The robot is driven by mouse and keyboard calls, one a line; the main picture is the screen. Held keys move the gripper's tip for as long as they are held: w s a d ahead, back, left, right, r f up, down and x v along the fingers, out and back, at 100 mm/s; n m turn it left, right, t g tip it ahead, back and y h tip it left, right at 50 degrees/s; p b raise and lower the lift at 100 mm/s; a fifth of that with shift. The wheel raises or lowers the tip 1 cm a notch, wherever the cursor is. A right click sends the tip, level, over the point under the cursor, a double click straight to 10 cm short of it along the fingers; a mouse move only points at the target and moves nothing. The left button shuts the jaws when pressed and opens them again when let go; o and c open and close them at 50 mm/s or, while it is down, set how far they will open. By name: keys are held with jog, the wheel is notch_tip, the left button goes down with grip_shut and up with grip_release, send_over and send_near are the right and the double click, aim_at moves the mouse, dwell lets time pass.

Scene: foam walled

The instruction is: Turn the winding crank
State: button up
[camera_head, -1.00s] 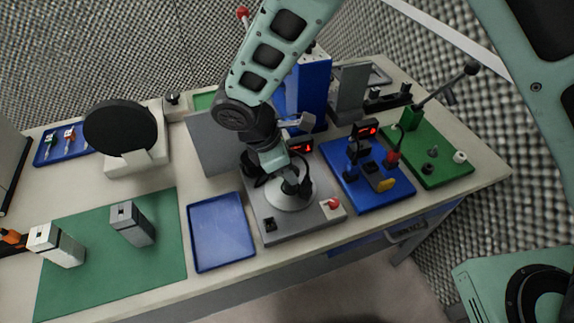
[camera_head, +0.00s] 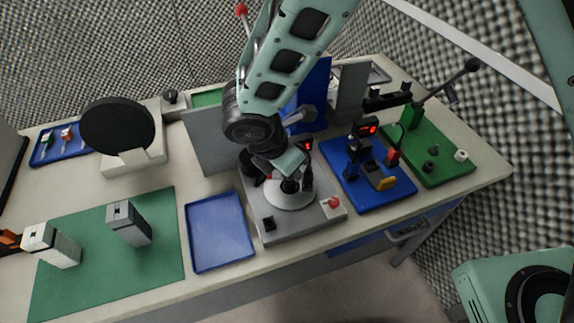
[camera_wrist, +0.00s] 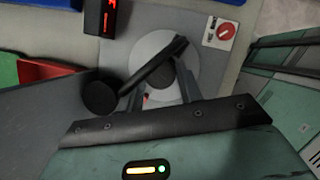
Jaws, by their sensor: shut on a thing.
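The winding crank stands on a grey base plate (camera_head: 300,224) near the front middle of the table. It has a white disc (camera_head: 286,203) with dark parts above it. In the wrist view a black crank bar (camera_wrist: 150,75) slants across the white disc (camera_wrist: 150,48), with a black round end (camera_wrist: 100,97) at lower left. My gripper (camera_head: 291,181) reaches down from above over the disc. In the wrist view my gripper (camera_wrist: 165,82) has its fingers about the dark hub under the bar and is shut on the crank. My wrist partly hides the crank in the head view.
A red knob (camera_head: 334,202) is on the base's front right corner. A blue tray (camera_head: 219,232) lies to the left. A blue board (camera_head: 374,195) with small devices and a green board (camera_head: 443,166) with a lever stand to the right. A grey panel (camera_head: 205,140) stands behind.

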jog(key=shift+s+d+n+t+y+b, duration=0.1)
jog(key=shift+n+t+y+b, duration=0.25)
jog(key=shift+n, duration=0.75)
jog(key=shift+d+n+t+y+b, duration=0.1)
jog(key=shift+n+t+y+b, duration=0.2)
jog(key=shift+n, duration=0.8)
jog(key=shift+d+n+t+y+b, duration=0.15)
jog(key=shift+n+y+b, duration=0.3)
jog(key=shift+n, duration=0.65)
jog(key=shift+a+n+t+y+b, duration=0.1)
jog(key=shift+n+y+b, duration=0.3)
jog(key=shift+n, duration=0.7)
jog(key=shift+d+n+y+b, duration=0.2)
jog(key=shift+n+y+b, duration=0.45)
jog(key=shift+n, duration=1.25)
jog(key=shift+d+n+y, duration=0.1)
jog(key=shift+n+y, duration=0.55)
jog(key=shift+n, duration=0.65)
jog(key=shift+n+g, duration=0.4)
jog(key=shift+n, duration=0.2)
jog(key=o, duration=1)
